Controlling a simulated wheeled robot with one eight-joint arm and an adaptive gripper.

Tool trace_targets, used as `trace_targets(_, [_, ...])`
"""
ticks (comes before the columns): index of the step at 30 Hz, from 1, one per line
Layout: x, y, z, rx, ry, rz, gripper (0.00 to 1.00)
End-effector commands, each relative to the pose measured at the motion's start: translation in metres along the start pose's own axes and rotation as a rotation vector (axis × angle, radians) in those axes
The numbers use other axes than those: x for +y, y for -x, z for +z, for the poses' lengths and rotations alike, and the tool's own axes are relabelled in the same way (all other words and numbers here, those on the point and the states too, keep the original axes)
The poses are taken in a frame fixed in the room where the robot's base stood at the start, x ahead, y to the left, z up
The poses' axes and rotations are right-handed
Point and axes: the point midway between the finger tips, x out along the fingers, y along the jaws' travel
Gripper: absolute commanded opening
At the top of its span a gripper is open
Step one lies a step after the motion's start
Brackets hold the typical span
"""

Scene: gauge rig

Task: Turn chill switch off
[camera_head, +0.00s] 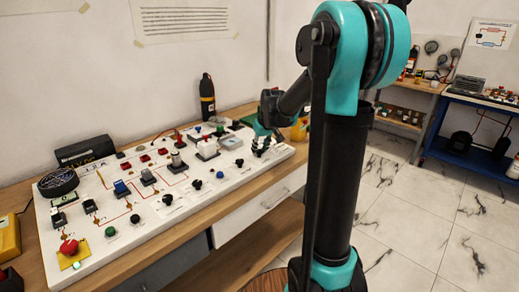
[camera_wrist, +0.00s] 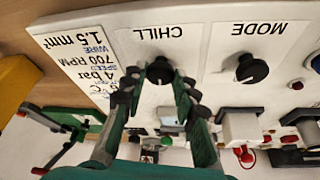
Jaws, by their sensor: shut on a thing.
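The chill switch (camera_wrist: 160,70) is a round black knob on the white panel, under the upside-down word CHILL in the wrist view. My gripper (camera_wrist: 158,84) has one finger on each side of this knob and is shut on it. Which way the knob points is hard to tell. In the head view my gripper (camera_head: 262,143) is at the right end of the white panel (camera_head: 200,197), and the chill knob cannot be made out there.
A second black knob, MODE (camera_wrist: 251,68), sits right of the chill switch in the wrist view. A printed card (camera_wrist: 78,58) lies left of it. The panel carries several other switches and a red button (camera_head: 69,247). A black bottle (camera_head: 207,96) stands behind.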

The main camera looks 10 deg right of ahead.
Motion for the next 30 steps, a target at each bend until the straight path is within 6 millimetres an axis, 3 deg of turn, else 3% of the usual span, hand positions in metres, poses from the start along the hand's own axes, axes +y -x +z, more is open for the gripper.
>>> trace_targets(18, [0.0055,-0.0005,-0.0018,-0.001,0.498,-0.207,0.0])
trace_targets(30, [0.0058,-0.0009,-0.0022,-0.001,0.658,-0.273,0.0])
